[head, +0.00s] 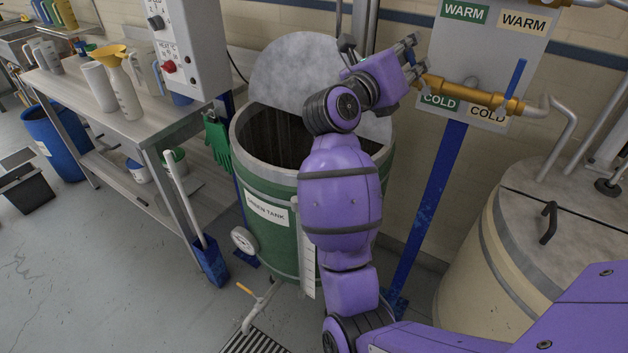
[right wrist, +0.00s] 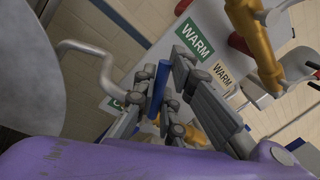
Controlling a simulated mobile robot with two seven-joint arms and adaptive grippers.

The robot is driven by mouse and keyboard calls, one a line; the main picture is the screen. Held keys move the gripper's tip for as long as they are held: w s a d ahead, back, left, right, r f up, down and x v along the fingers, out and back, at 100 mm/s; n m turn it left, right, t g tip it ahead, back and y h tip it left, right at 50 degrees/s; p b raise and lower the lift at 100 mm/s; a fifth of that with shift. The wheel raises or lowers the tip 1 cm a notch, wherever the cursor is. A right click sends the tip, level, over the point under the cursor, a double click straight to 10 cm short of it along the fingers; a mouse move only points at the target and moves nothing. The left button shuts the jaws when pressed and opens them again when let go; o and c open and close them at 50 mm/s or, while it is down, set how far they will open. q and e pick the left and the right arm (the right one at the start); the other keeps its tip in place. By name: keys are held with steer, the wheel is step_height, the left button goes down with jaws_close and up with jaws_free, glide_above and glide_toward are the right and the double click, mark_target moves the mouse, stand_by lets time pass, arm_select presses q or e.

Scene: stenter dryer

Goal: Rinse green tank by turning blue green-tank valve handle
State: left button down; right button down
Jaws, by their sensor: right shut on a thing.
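The green tank (head: 280,235), labelled GREEN TANK, stands against the wall with its round grey lid (head: 295,75) raised. My right gripper (head: 412,62) is up at the brass pipe on the valve panel. In the right wrist view the blue green-tank valve handle (right wrist: 161,85) is between the fingers of my right gripper (right wrist: 163,95), which is shut on it. In the head view this handle is hidden by the gripper. My left gripper is not in view.
Another blue handle (head: 516,76) stands upright on the brass pipe (head: 460,94) to the right. The panel (head: 490,45) carries WARM and COLD labels. A cream tank (head: 500,250) stands at the right, and a bench (head: 120,125) with jugs at the left.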

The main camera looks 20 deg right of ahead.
steer(key=shift+w+a+f+n, duration=0.25)
steer(key=shift+w+a+n, duration=0.05)
steer(key=shift+n, duration=0.6)
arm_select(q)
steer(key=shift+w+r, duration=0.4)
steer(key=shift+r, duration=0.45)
arm_select(e)
steer(key=shift+w+f, duration=0.1)
steer(key=shift+f, duration=0.05)
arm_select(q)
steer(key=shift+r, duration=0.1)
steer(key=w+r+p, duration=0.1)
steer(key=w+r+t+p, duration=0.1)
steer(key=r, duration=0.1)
arm_select(e)
steer(key=n, duration=0.1)
steer(key=w+a+f+n+t, duration=0.1)
steer(key=n, duration=0.1)
steer(key=shift+f, duration=0.25)
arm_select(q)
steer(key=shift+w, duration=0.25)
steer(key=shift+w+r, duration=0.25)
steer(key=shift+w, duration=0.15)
